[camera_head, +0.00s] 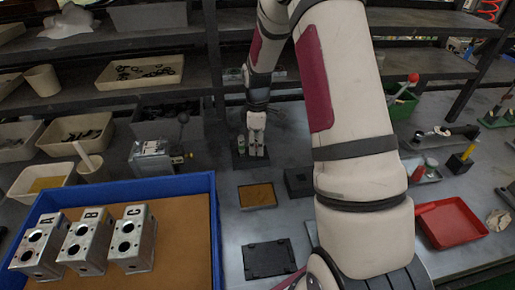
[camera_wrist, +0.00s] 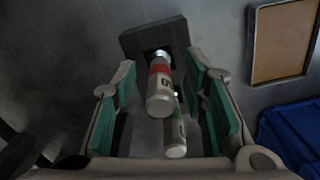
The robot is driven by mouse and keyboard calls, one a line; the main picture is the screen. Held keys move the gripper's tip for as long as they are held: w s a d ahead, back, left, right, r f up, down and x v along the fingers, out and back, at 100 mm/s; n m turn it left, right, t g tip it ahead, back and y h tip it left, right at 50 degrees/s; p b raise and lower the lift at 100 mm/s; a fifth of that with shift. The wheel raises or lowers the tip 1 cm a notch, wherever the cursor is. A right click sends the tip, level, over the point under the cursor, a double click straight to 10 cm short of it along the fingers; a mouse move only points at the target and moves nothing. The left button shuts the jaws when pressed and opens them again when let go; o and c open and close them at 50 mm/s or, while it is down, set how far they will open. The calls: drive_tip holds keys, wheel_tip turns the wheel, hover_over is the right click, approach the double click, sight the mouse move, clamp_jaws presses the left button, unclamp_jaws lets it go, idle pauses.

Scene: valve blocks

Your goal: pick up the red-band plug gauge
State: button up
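The red-band plug gauge (camera_wrist: 160,92) stands in a dark block (camera_wrist: 140,38) in the wrist view, with a pale handle, a red band and a shiny metal end at the block. A green-band plug gauge (camera_wrist: 175,138) is close beside it, partly hidden behind it. My gripper (camera_wrist: 160,74) has its green-padded fingers on either side of the gauges, with visible gaps to the red-band one. It is open. In the head view my gripper (camera_head: 256,121) points down over the dark block (camera_head: 238,161); the gauges there are small and their bands hard to tell.
A tray with a brown-orange surface (camera_head: 257,196) and a black flat tray (camera_head: 269,260) lie nearer. A blue-rimmed bin (camera_head: 215,235) holds three metal valve blocks marked A, B and C. A dark square block (camera_head: 298,182) and a red tray (camera_head: 450,223) are to the right.

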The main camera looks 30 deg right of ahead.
drive_tip(key=shift+f, duration=0.6)
clamp_jaws()
